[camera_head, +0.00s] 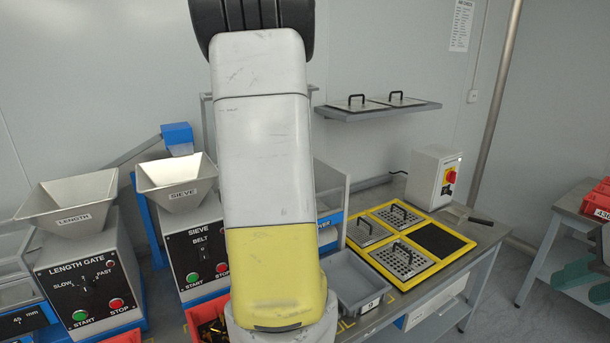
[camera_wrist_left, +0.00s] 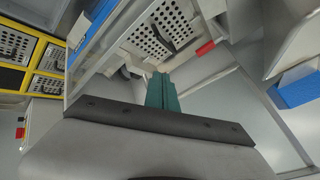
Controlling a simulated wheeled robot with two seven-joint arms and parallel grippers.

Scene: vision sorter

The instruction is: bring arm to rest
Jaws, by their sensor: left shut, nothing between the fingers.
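My left gripper (camera_wrist_left: 161,92) shows in the left wrist view as teal fingers held together beyond a dark bar. It is shut and empty, with no object touching it. A large white and yellow link of my own arm (camera_head: 265,170) stands upright in the middle of the head view and hides what is behind it. The left gripper is not visible in the head view.
A yellow-framed panel (camera_head: 467,240) with handled perforated plates lies on the bench at right. A grey bin (camera_head: 352,283) stands beside it. Hopper machines labelled LENGTH (camera_head: 73,203) and SIEVE (camera_head: 178,185) stand at left. A wall shelf (camera_head: 385,111) holds two handled plates.

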